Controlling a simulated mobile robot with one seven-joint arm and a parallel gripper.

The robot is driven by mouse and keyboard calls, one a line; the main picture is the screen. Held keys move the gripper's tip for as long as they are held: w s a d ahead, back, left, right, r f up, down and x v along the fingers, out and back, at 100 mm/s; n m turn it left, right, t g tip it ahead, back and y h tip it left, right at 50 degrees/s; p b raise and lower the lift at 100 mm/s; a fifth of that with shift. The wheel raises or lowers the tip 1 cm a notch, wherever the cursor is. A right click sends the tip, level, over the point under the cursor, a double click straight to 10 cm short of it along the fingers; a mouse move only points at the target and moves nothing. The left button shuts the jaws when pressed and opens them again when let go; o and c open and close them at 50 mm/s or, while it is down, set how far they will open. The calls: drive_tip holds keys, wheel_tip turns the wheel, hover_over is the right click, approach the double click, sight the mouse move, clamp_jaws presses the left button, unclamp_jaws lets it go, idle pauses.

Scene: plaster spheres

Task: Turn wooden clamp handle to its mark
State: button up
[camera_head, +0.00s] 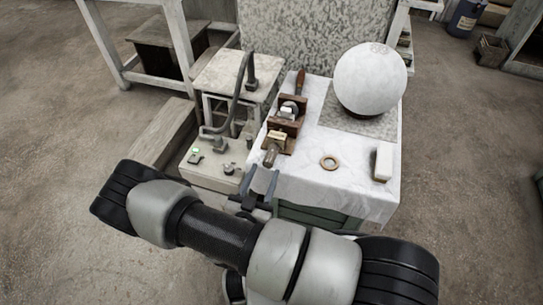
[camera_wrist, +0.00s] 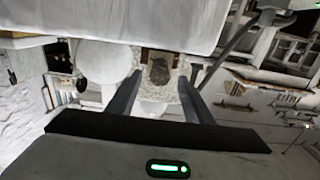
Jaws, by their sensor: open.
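The wooden clamp (camera_head: 284,126) lies along the left side of the cloth-covered table. I cannot tell whether the tips reach past the handle's end. I cannot make out the mark.
A large white sphere (camera_head: 370,78) stands at the table's back right. A ring (camera_head: 329,162) and a white block (camera_head: 383,162) lie on the white cloth (camera_head: 310,183). Left of the clamp is a control box (camera_head: 213,160) with a green light and a dark curved arm or hose (camera_head: 238,92).

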sight(271, 155)
drive_tip(key=b+x, duration=0.1)
drive_tip(key=x, duration=0.7)
drive_tip(key=shift+w+d, duration=0.1)
drive_tip(key=shift+w, duration=0.1)
drive_tip(key=c, duration=1.1)
